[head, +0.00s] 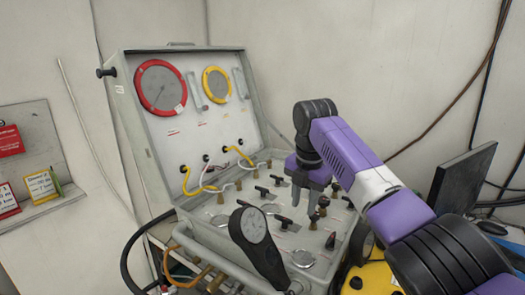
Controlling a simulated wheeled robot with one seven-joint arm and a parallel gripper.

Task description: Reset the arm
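My gripper (304,201) hangs at the end of my purple and black arm, fingers pointing down over the lower deck of the air panel (225,232). Its two grey fingers are apart, with nothing seen between them. The panel is an open grey case with valves, knobs and fittings on its deck. The fingertips overlap the valves in the picture, and I cannot tell whether they touch any. My arm reaches in from the lower right and hides part of the panel's right side.
The raised lid holds a red-rimmed gauge (160,88) and a yellow-rimmed gauge (216,84). A black round-headed gauge (253,227) stands at the deck's front. A dark monitor (464,178) and yellow case (374,279) are at right. Signs hang on the left wall.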

